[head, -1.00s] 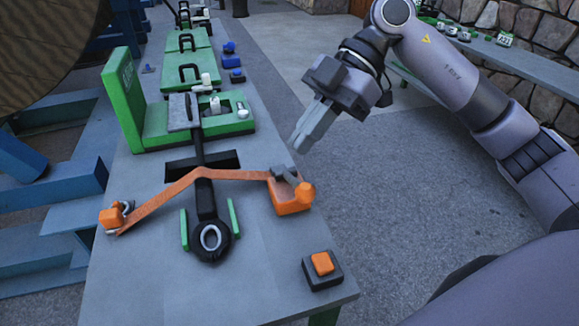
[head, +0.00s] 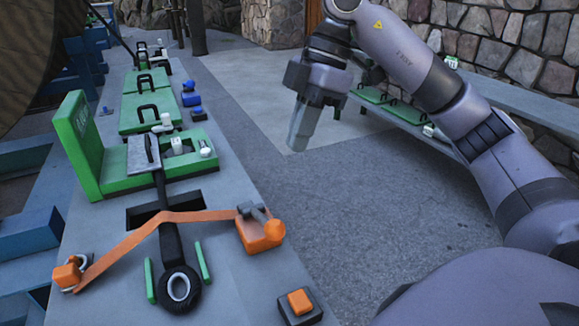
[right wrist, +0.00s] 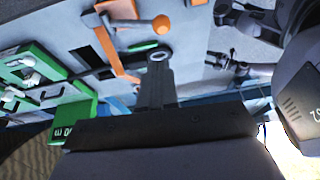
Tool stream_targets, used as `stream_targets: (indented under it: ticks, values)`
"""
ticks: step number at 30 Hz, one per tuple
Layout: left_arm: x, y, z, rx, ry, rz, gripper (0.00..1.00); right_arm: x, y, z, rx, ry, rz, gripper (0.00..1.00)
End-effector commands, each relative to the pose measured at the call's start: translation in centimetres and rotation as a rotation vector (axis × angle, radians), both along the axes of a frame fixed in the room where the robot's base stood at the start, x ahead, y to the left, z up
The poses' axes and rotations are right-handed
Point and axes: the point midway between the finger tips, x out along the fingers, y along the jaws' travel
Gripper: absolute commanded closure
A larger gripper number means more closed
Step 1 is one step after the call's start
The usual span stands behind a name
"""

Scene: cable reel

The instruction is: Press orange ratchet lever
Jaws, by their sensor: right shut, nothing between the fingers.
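The orange ratchet (head: 260,235) sits on the right side of the grey bench, with a dark lever and an orange knob (head: 274,229) on top. It also shows at the top of the right wrist view (right wrist: 107,22). An orange strap (head: 150,228) runs left from it across a black cable end to an orange anchor. My right gripper (head: 297,143) is shut and empty, in the air right of the bench and apart from the ratchet. Its grey fingers point down. My left gripper is outside the head view; dark mechanical parts at the right wrist view's upper right are unclear.
An orange button on a dark base (head: 299,304) stands at the bench's near right corner. A green fixture (head: 85,150) stands farther back. Green guide bars flank the cable eye (head: 179,287). Open floor lies right of the bench, before a stone wall.

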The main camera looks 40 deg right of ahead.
Motion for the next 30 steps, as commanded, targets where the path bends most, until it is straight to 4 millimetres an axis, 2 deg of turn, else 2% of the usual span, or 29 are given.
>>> stream_targets:
  ticks: [12,18,24,30]
  values:
    - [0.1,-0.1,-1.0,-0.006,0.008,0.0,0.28,0.3,2.9,-8.1,-0.001,0.005,0.001,1.0]
    - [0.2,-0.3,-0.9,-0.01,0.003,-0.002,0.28,0.2,3.6,-11.1,0.0,0.003,0.001,1.0]
    - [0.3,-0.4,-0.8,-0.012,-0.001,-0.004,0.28,0.1,3.9,-12.3,0.0,0.001,0.001,1.0]
    - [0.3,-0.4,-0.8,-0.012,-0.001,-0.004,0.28,0.1,3.9,-12.4,0.0,0.0,0.001,1.0]
